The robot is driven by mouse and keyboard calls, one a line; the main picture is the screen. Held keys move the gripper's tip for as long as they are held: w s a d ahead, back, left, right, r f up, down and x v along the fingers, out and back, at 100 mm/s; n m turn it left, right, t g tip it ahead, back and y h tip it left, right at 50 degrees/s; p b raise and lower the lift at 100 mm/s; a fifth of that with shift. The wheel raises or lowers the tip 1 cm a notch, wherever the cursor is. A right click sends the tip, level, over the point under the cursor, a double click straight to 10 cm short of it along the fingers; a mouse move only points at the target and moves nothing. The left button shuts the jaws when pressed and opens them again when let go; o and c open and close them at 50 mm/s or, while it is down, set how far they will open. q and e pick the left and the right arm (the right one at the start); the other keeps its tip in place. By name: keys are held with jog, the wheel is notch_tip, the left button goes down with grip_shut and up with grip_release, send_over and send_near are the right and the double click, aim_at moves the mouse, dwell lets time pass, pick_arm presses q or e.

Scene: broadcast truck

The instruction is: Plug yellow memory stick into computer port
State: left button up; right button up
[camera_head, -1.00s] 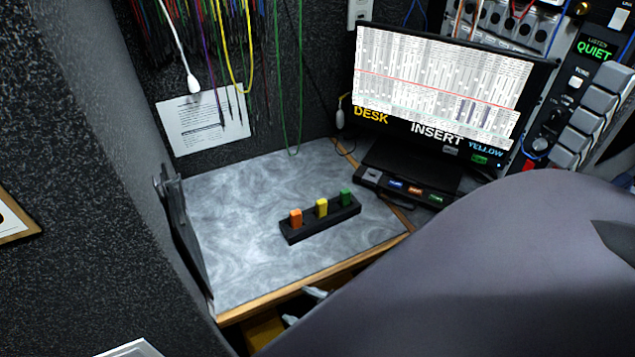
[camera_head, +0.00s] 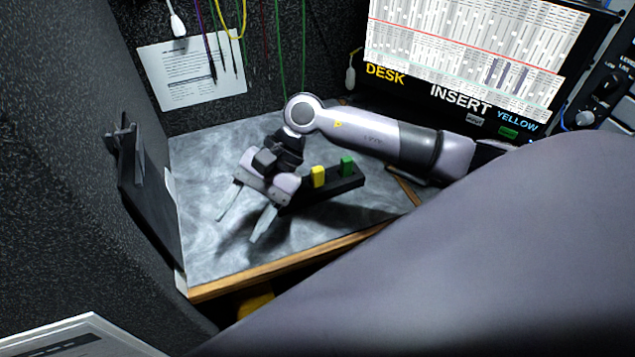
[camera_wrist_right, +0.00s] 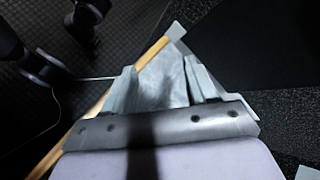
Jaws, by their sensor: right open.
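The yellow memory stick (camera_head: 318,176) stands upright in a black holder (camera_head: 345,183) on the grey desk. A green stick (camera_head: 347,166) stands to its right in the same holder. The orange stick is hidden behind my right arm. My right gripper (camera_head: 242,228) is open and empty over the desk, left of and in front of the holder. Its spread fingers also show in the right wrist view (camera_wrist_right: 160,80), with desk between them. The computer port is hidden behind my right arm. The monitor (camera_head: 470,60) reads "DESK", "INSERT", "YELLOW". My left gripper is not in view.
The wooden front edge (camera_head: 290,266) borders the desk. A dark bracket (camera_head: 145,190) stands at the desk's left side. A paper sheet (camera_head: 192,72) and hanging cables are on the back wall. The desk's left part is clear.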

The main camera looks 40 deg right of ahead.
jog(key=w+d+f+n+t+h+b, duration=0.1)
jog(key=w+d+n+h, duration=0.35)
jog(key=d, duration=0.55)
jog(key=r+n+h, duration=0.1)
jog(key=r+h, duration=0.1)
jog(key=h, duration=0.3)
send_over(318, 169)
jog(key=shift+a+f+t+b, duration=0.1)
jog(key=shift+a+t+b, duration=0.05)
jog(key=shift+t+b, duration=0.15)
notch_tip(318, 169, down, 7)
jog(key=shift+r, duration=0.15)
jog(key=shift+n, duration=0.25)
grip_shut()
